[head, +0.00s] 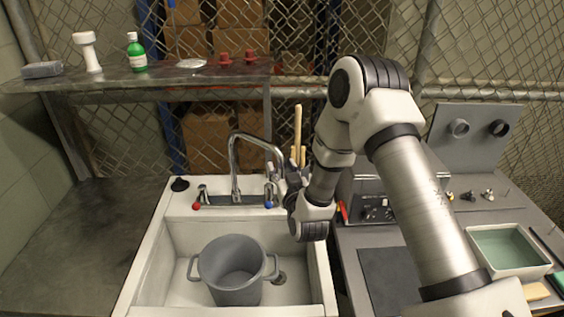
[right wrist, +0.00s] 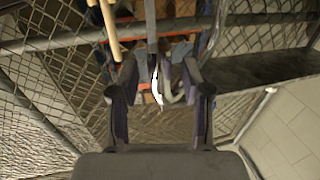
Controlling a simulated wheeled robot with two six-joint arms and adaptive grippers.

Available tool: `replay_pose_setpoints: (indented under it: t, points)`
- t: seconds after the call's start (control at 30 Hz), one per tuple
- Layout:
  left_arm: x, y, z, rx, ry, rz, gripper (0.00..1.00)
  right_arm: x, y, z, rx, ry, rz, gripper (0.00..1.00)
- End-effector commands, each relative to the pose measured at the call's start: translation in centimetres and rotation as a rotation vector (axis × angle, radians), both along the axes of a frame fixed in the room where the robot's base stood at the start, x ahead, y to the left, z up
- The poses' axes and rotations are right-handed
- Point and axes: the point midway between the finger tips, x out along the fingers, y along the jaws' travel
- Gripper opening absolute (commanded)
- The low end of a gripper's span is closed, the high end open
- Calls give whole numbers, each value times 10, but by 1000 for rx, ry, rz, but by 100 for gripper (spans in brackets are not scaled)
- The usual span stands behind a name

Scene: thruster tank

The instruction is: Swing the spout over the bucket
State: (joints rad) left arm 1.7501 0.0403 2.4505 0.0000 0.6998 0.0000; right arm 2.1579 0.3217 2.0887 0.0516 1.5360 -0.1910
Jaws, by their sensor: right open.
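The chrome gooseneck spout (head: 234,160) rises from the faucet base at the back of the sink. Its arch runs to the right, and its outer end comes down close to my right gripper. The grey bucket (head: 232,284) stands upright in the sink, in front of the faucet. The spout's end is behind and to the right of the bucket, not over it. My right gripper (head: 281,181) is at the sink's back right, partly hidden by its own wrist. In the right wrist view the open fingers (right wrist: 158,75) have a pale, shiny curved piece between or beyond them, perhaps the spout. My left gripper is out of view.
The white sink (head: 150,270) has a red-marked tap (head: 199,200) and a blue-marked tap (head: 269,196) beside the spout. Wooden handles (head: 298,130) stand behind my gripper. A shelf (head: 130,78) with a green bottle (head: 136,55) is at upper left. A green tray (head: 510,250) is at right.

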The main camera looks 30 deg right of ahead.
Motion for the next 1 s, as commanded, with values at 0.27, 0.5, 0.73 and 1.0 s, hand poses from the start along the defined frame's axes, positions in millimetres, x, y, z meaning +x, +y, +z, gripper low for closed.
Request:
replay_pose_setpoints:
  t: [0.27, 0.5, 0.73, 1.0]
  points:
    - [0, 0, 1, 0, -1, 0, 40, 5, -2, -1, 0, 1, 1, 48]
    - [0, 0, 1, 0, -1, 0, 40, 5, -1, -1, 0, 1, 1, 0]
    - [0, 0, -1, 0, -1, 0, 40, 5, -1, -2, 0, 1, -7, 0]
    - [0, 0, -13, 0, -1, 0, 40, 4, 5, -4, -2, 2, -78, 0]
